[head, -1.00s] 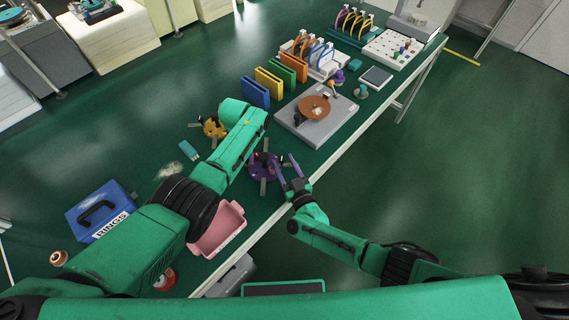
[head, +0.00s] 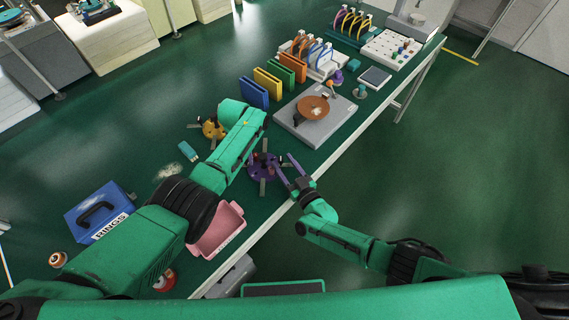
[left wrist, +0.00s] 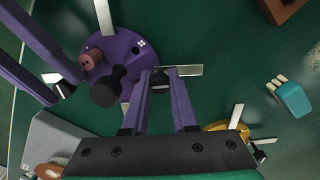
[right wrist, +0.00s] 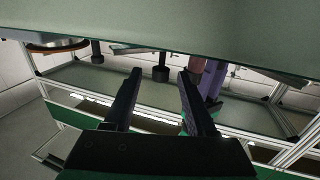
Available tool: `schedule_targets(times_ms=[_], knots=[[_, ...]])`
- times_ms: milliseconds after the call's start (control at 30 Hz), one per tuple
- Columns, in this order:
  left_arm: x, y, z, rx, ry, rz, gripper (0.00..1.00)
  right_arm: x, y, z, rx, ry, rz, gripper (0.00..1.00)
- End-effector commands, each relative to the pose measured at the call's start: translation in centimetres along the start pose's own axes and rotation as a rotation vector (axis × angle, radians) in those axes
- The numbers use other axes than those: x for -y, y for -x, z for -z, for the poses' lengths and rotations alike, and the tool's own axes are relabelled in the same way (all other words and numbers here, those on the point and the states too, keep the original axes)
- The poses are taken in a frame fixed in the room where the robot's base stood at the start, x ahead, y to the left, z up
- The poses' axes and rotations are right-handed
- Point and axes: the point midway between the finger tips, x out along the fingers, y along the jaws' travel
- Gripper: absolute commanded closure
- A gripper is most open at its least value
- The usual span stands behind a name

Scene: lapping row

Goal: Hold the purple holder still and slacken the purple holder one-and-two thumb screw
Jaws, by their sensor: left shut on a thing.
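The purple holder (head: 262,168) lies on the green bench; my left arm partly covers it in the head view. In the left wrist view the holder (left wrist: 122,50) is a purple disc with a pinkish-brown post (left wrist: 90,60), a black knob (left wrist: 105,92) and metal tabs. My left gripper (left wrist: 160,76) is shut at the holder's edge beside a metal tab; the exact part between its fingers is unclear. My right gripper (head: 285,161) is open beside the holder. In the right wrist view a black knob (right wrist: 160,73) shows between the open fingers, apparently untouched.
A pink tray (head: 222,232) and blue RINGS box (head: 98,212) stand nearer me. An orange-yellow holder (head: 213,129) lies beyond my left arm. A grey plate with a copper disc (head: 312,108) stands farther along the bench. The bench's front edge passes under my right gripper.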

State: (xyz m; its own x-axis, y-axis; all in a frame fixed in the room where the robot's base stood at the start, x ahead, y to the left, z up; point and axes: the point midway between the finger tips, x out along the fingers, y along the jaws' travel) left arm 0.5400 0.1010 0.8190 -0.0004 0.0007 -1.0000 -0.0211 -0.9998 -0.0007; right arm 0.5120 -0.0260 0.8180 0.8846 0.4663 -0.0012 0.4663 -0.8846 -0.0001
Motion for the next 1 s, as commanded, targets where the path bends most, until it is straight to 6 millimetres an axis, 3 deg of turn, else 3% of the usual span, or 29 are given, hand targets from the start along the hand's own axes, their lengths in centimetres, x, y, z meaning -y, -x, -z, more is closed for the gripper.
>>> schedule_targets(times_ms=[267, 367, 700, 833, 1000], knots=[[0.0, 0.0, 0.0, -0.001, 0.000, 0.000, 1.00, 0.0, 0.6, -0.1, 0.003, -0.002, 0.000, 0.44], [0.0, 0.0, 0.0, -0.001, 0.000, 0.000, 1.00, 0.0, 2.3, -0.2, 0.005, -0.004, -0.001, 0.44], [0.0, 0.0, 0.0, -0.001, 0.000, -0.001, 1.00, 0.0, 10.8, -0.1, 0.004, -0.001, 0.000, 0.44], [0.0, 0.0, 0.0, -0.001, 0.000, -0.001, 1.00, 0.0, 11.9, 0.0, 0.001, -0.001, 0.000, 0.44], [0.0, 0.1, 0.0, -0.001, 0.000, -0.001, 1.00, 0.0, 12.0, 0.0, 0.000, 0.000, 0.000, 0.44]])
